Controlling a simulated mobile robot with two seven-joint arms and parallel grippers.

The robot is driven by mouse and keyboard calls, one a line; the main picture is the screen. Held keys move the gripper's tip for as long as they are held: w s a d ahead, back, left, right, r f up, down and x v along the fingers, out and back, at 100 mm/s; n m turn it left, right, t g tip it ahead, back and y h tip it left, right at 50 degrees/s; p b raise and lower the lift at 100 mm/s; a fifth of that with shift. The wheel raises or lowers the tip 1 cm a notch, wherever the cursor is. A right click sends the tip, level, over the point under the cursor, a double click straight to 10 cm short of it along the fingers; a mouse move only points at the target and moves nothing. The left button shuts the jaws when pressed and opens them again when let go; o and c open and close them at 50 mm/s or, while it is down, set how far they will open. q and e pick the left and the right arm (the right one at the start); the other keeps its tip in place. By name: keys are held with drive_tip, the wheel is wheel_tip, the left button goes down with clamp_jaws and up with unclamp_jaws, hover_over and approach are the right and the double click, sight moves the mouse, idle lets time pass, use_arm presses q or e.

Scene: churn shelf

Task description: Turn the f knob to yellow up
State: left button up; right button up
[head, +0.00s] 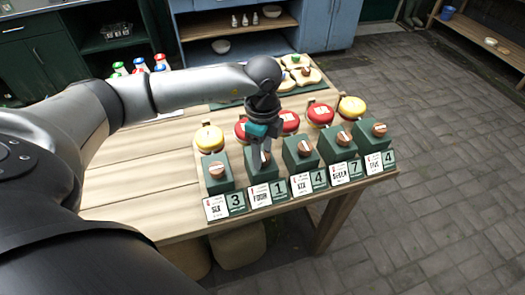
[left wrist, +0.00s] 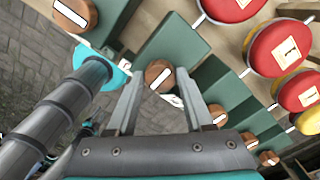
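A row of dark green blocks stands along the table's front edge, each with a round wooden knob on top and a small printed card and number in front. My left gripper (head: 261,153) is over the second block from the left (head: 265,189), whose card seems to read "FOUR" beside a 1. In the left wrist view its fingers (left wrist: 158,97) are open on either side of that block's knob (left wrist: 158,75), with gaps showing. The knob bears a white bar, slanted in this view. A red disc (head: 241,127) behind it is partly hidden by my gripper. My right gripper is out of view.
Neighbouring knobs (head: 217,170) (head: 304,147) stand close on both sides. Yellow discs (head: 210,138) (head: 352,107) stand at the row's ends, with red discs (head: 320,114) between. Bottles (head: 139,66) and a board (head: 303,77) with pieces lie farther back. The table's left part (head: 130,180) is clear.

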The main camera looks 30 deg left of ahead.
use_arm(q)
clamp_jaws()
idle(0.4)
drive_tip(key=m, duration=0.4)
drive_tip(key=shift+m+b, duration=0.4)
drive_tip(key=m+b, duration=0.1)
drive_tip(key=m, duration=0.3)
drive_tip(key=shift+m, duration=0.3)
drive_tip(key=m+b, duration=0.1)
drive_tip(key=m, duration=0.3)
drive_tip(key=shift+m+b, duration=0.9)
drive_tip(key=shift+m, duration=1.5)
